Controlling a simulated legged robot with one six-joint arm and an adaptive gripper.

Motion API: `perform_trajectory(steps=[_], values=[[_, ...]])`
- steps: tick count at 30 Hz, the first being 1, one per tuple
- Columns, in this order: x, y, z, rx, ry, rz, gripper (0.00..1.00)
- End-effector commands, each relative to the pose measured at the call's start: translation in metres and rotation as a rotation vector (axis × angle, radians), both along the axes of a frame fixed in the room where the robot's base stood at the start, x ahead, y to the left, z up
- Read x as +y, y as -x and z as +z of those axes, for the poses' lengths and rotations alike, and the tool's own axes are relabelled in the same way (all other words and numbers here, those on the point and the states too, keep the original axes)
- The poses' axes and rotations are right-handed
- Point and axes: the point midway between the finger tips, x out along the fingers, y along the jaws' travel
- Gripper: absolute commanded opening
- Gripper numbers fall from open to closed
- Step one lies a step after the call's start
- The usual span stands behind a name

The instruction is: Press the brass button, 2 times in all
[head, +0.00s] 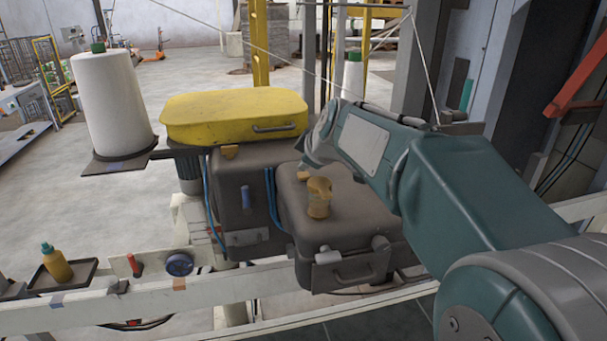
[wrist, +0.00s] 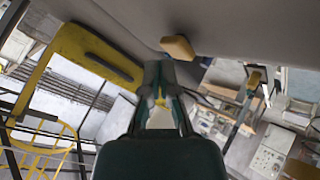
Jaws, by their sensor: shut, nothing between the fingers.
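In the wrist view a small brass-coloured block (wrist: 179,47), which looks like the button, sticks out from a grey-brown surface at the top. My gripper (wrist: 160,68) is shut and empty, its fingertips just below and left of this block. I cannot tell whether they touch it. In the head view a brass-coloured cylinder (head: 319,198) stands on the lower dark box (head: 345,222). My fingers cannot be made out in the head view.
A yellow lid (head: 235,112) sits on the taller dark box (head: 236,190). A white thread spool (head: 112,100) stands on a plate at left. A tray with a yellow bottle (head: 56,263) and a blue knob (head: 179,264) are along the front rail. A thin cord runs above my arm.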

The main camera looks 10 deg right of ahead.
Motion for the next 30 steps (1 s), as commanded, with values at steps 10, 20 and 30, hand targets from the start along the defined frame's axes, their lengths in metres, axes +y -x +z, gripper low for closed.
perform_trajectory(steps=[10, 20, 30], values=[[0.000, 0.000, 0.008, -0.001, -0.001, -0.002, 0.00], [0.000, 0.000, 0.028, -0.002, 0.000, -0.001, 0.00], [0.000, 0.000, 0.057, -0.002, -0.001, -0.001, 0.00]])
